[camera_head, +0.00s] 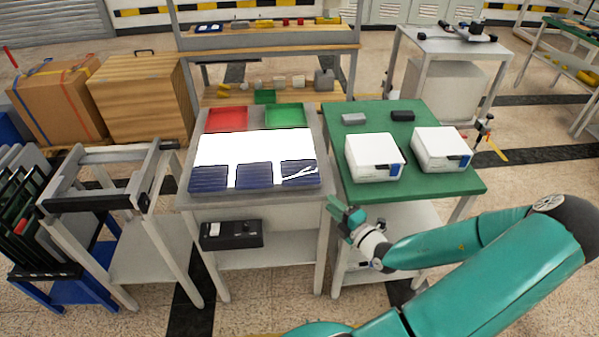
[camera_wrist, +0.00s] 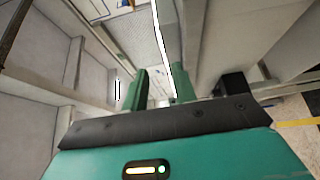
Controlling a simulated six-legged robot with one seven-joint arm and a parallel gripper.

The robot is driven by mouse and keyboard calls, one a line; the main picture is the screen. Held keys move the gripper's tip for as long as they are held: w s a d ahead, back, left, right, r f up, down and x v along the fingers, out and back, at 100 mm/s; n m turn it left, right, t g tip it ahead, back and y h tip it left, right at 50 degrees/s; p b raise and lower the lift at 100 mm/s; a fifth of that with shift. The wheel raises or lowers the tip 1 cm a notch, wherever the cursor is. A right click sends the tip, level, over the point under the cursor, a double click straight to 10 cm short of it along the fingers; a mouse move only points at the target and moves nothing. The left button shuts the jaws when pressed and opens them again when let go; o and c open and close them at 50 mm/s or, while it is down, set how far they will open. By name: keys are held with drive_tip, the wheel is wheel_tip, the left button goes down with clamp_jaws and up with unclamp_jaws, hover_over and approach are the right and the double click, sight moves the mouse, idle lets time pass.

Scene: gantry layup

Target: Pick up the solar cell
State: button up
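Three dark blue solar cells lie in a row along the front of a bright white light panel (camera_head: 255,147): a left cell (camera_head: 209,179), a middle cell (camera_head: 254,176) and a right cell (camera_head: 298,170). The right cell carries white, crack-like streaks. My gripper (camera_head: 346,213) is in front of the tables, near the gap between them and right of the right cell. In the wrist view my gripper (camera_wrist: 160,87) shows two green fingers apart with nothing between them. No cell can be made out in the wrist view.
A red tray (camera_head: 227,119) and a green tray (camera_head: 289,115) sit behind the panel. The green-topped table (camera_head: 420,188) at right holds two white boxes (camera_head: 374,158) (camera_head: 441,149) and two small blocks. A metal stand (camera_head: 110,180) is at left. A black box (camera_head: 232,234) sits on the lower shelf.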

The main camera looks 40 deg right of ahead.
drive_tip(key=w, duration=0.4)
approach(300, 172)
drive_tip(key=shift+w+a, duration=0.2)
drive_tip(key=shift+w, duration=0.35)
drive_tip(key=shift+w+a, duration=0.15)
drive_tip(key=shift+w, duration=0.4)
clamp_jaws()
